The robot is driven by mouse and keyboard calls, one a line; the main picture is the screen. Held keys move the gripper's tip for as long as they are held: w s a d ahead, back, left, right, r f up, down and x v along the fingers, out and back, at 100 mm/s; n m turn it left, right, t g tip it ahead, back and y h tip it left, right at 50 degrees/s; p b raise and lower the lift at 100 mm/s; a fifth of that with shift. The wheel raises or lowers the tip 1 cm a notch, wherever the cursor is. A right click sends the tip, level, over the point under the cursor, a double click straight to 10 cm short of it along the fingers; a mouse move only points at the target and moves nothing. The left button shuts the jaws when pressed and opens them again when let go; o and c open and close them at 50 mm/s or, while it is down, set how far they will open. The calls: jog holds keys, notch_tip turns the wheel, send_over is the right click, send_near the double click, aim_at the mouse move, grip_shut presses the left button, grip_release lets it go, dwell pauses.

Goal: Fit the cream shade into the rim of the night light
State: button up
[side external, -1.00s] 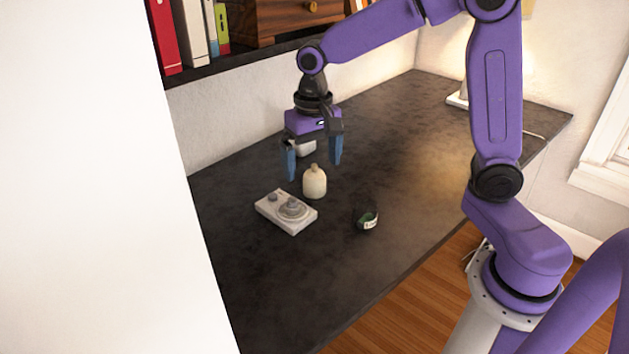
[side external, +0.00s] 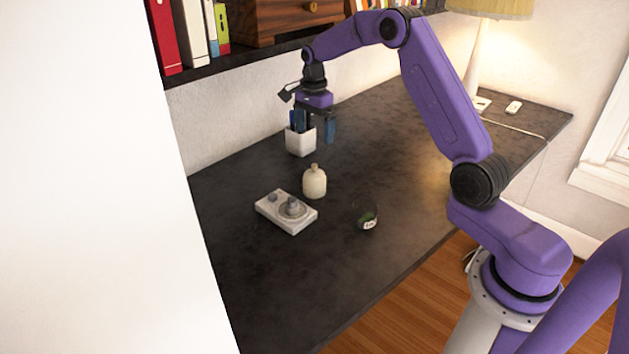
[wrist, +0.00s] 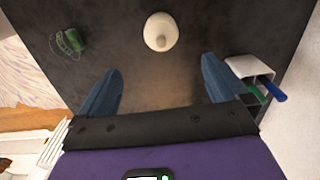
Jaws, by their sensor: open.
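The cream shade (side external: 314,183) stands upright on the dark desk, rounded with a small knob on top. In the wrist view, the shade (wrist: 160,32) lies ahead of the fingertips, roughly centred between them and apart from both. The pale box with a round grey rim and a raised middle (side external: 287,212), which looks like the night light, sits just in front of the shade; it is outside the wrist view. My gripper (side external: 314,126) is open and empty, above the desk behind the shade, near the pen cup. Its blue fingers (wrist: 160,68) show spread in the wrist view.
A white cup with pens (side external: 300,141) stands beside my gripper; the cup (wrist: 248,67) is close to the right finger in the wrist view. A dark green object with a pale label (side external: 367,218) sits right of the box. A lamp (side external: 478,58) stands at the back right.

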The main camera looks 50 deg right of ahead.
aim_at(314, 170)
notch_tip(314, 170, down, 11)
jog(key=shift+r, duration=0.15)
jog(key=shift+d+f, duration=0.2)
jog(key=shift+f, duration=2.5)
jog(key=c, duration=0.9)
